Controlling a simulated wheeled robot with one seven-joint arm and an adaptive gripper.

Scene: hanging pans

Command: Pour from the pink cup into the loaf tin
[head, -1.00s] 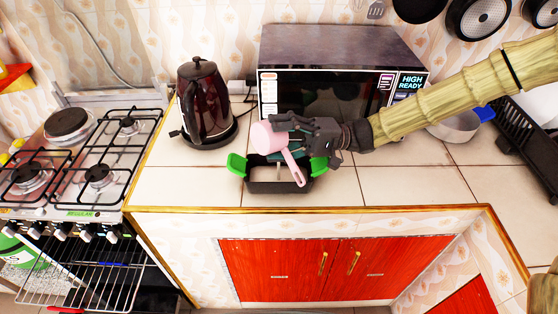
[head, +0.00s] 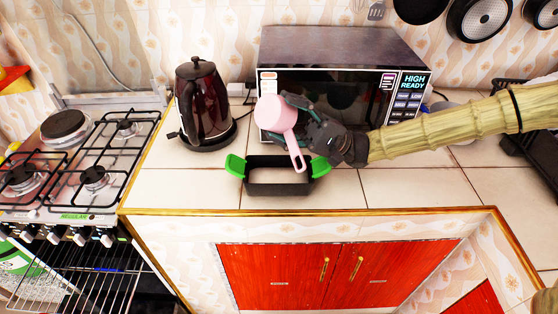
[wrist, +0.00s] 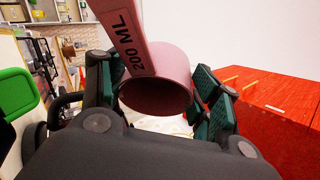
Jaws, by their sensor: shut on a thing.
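The pink cup (head: 270,113) has a long handle, which hangs down toward the loaf tin in the head view. In the wrist view the cup (wrist: 158,92) sits between the fingers, with "200 ML" on its handle. My gripper (head: 289,117) is shut on the cup and holds it above the counter, in front of the microwave. The loaf tin (head: 280,188) is black with green end grips and stands on the counter below the cup, nearer the front edge. One green grip (wrist: 14,94) shows at the left of the wrist view. I cannot tell what the cup contains.
A microwave (head: 330,55) stands close behind the cup. A dark kettle (head: 203,105) is to the left, and a gas stove (head: 80,165) is beyond it. The tiled counter (head: 405,187) right of the tin is clear. Pans (head: 482,18) hang at the upper right.

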